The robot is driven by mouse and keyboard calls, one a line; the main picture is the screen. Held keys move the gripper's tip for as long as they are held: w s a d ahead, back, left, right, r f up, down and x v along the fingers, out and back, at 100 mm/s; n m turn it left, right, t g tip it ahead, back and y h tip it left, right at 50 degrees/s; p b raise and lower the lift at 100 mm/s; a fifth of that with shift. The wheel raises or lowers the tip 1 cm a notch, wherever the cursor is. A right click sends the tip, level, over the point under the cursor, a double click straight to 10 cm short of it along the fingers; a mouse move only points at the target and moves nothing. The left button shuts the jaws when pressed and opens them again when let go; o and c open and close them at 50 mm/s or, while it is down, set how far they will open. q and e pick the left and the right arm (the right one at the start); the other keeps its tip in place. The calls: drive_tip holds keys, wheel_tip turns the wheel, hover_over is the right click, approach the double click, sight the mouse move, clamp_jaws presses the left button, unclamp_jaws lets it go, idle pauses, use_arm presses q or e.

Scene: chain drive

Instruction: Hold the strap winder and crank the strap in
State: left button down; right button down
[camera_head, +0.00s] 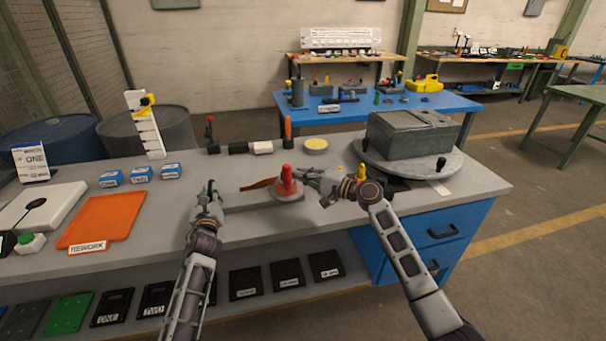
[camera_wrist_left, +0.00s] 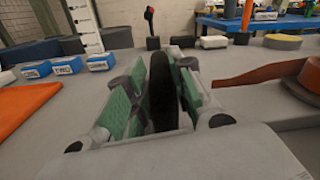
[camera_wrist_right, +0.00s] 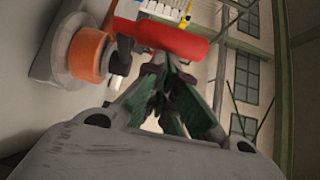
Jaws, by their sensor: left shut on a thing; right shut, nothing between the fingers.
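The strap winder (camera_head: 262,199) lies on the grey workbench, with a grey base and an orange strap (camera_head: 258,184) running to its spool. The spool (camera_wrist_right: 90,55) and red crank handle (camera_wrist_right: 175,40) fill the upper left of the right wrist view. The red handle (camera_head: 287,176) stands up over the spool in the head view. My left gripper (camera_head: 212,190) is shut on a black grip (camera_wrist_left: 161,92) at the winder's left end. My right gripper (camera_head: 312,177) is shut and empty, just right of the red handle; its fingertips (camera_wrist_right: 165,85) lie close to it, contact unclear.
A round grey turntable (camera_head: 455,165) with a grey box (camera_head: 412,133) stands to the right. An orange tray (camera_head: 105,217) and several small blue boxes (camera_head: 141,174) lie left. A yellow-topped disc (camera_head: 316,144) and an upright orange-handled post (camera_head: 288,130) stand behind the winder.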

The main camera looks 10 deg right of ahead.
sight(286, 177)
drive_tip(key=shift+s+a+f+m+t+h, duration=0.15)
drive_tip(key=shift+a+m+t+h, duration=0.25)
drive_tip(key=shift+m+t+h, duration=0.25)
drive_tip(key=shift+s+a+r+m+t+h, duration=0.25)
drive_tip(key=shift+a+r+m+t+h, duration=0.2)
drive_tip(key=shift+t+h, duration=0.15)
drive_tip(key=shift+a, duration=0.25)
drive_tip(key=shift+s+a, duration=0.2)
drive_tip(key=shift+a, duration=1.45)
drive_tip(key=a, duration=0.1)
drive_tip(key=w+a, duration=0.1)
drive_tip(key=a, duration=0.1)
drive_tip(key=w+a, duration=0.1)
drive_tip(key=a, duration=0.1)
drive_tip(key=shift+w+a+f, duration=0.1)
drive_tip(key=shift+w, duration=0.1)
